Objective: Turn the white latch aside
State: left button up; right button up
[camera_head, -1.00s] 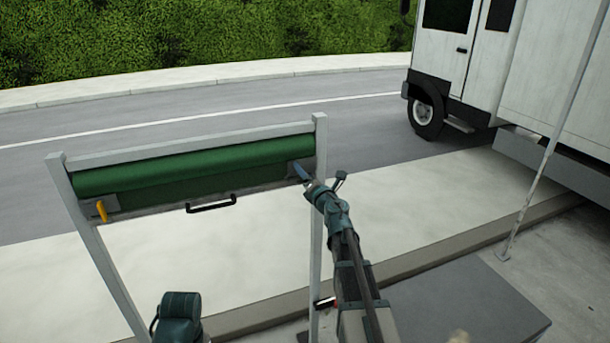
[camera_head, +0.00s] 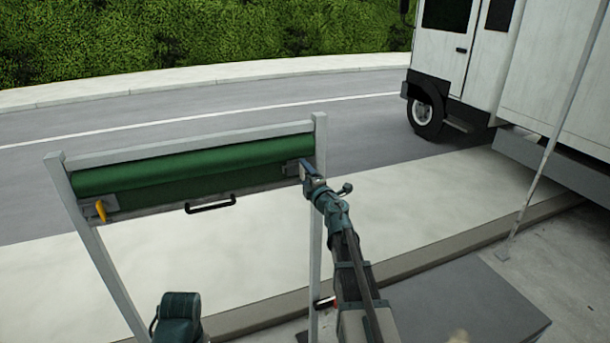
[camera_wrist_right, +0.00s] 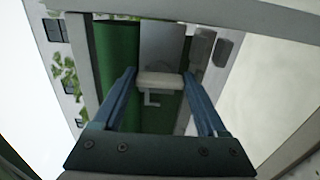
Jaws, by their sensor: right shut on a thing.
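The white latch (camera_wrist_right: 160,80) is a small pale block on a grey plate (camera_wrist_right: 162,43) at one end of the green roll, in the right wrist view. My right gripper (camera_wrist_right: 160,75) has its two blue fingers on either side of the latch, shut on it. In the head view my right gripper (camera_head: 304,168) is at the frame's upper right corner, by the right post, and mostly hides the latch. Part of my left arm shows at the bottom of the head view; its gripper is not seen.
A green roll (camera_head: 190,168) hangs in a grey frame (camera_head: 190,142) with two posts. A yellow latch (camera_head: 100,211) is at its left end and a black handle (camera_head: 210,204) on its lower bar. A white truck (camera_head: 560,80) stands at the right.

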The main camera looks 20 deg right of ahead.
dwell(0.6)
jog(key=o, duration=1.3)
jog(key=shift+s, duration=0.15)
jog(key=s, duration=1.3)
jog(key=shift+s+a, duration=0.25)
jog(key=shift+a, duration=0.05)
jog(key=shift+w, duration=0.1)
jog(key=w, duration=1.3)
jog(key=shift+w+d, duration=0.3)
jog(key=shift+d, duration=0.05)
